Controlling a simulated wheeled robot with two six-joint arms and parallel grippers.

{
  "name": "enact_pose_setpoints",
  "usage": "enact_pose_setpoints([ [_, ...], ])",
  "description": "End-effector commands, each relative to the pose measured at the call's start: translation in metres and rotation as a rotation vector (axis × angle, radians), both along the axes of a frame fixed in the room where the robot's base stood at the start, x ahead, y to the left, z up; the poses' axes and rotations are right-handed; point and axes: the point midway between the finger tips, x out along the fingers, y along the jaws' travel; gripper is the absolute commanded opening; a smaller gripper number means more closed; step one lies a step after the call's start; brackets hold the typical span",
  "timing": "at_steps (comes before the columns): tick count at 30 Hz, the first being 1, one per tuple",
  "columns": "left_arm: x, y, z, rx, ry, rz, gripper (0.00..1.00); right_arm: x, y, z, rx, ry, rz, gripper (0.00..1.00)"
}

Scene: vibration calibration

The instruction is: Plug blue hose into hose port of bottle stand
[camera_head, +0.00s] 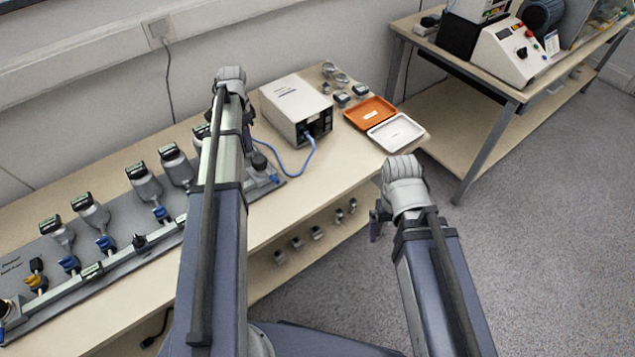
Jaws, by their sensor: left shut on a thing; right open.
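The blue hose (299,168) runs from the front of a white box and loops left over the table to my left gripper (249,139). My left gripper is shut on its free end, above the right end of the bottle stand; the fingertips are mostly hidden by the wrist. The bottle stand (122,262) is a long grey panel along the table with several grey bottles with dark caps. My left arm covers part of it, and I cannot clearly make out the hose port. My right gripper (377,222) is open and empty, off the table's front edge.
The white box (291,103) stands behind the hose. An orange tray (370,109) and a white tray (396,134) lie to its right. The table (335,178) is clear in front of them. A second bench (470,65) with machines stands at the right.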

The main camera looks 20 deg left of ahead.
Motion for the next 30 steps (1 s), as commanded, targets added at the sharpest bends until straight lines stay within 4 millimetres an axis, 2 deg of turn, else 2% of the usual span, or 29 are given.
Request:
enact_pose_setpoints([
  [4, -0.0003, -0.0004, 0.0, -0.001, 0.001, -0.059, 0.0, 0.0, 0.0, 0.0, 0.0, 0.0, 0.0, 1.0],
  [12, -0.0002, -0.0004, 0.0, -0.001, 0.001, -0.326, 0.0, 0.0, 0.0, 0.0, 0.0, 0.0, 0.0, 1.0],
  [23, 0.0, -0.0004, 0.0001, -0.001, 0.001, -0.376, 0.0, 0.0, 0.0, 0.0001, 0.0, 0.0, 0.0, 1.0],
  [30, 0.0, -0.0004, 0.0001, -0.001, 0.001, -0.63, 0.0, 0.0, 0.0, 0.0001, 0.0, 0.0, 0.0, 1.0],
])
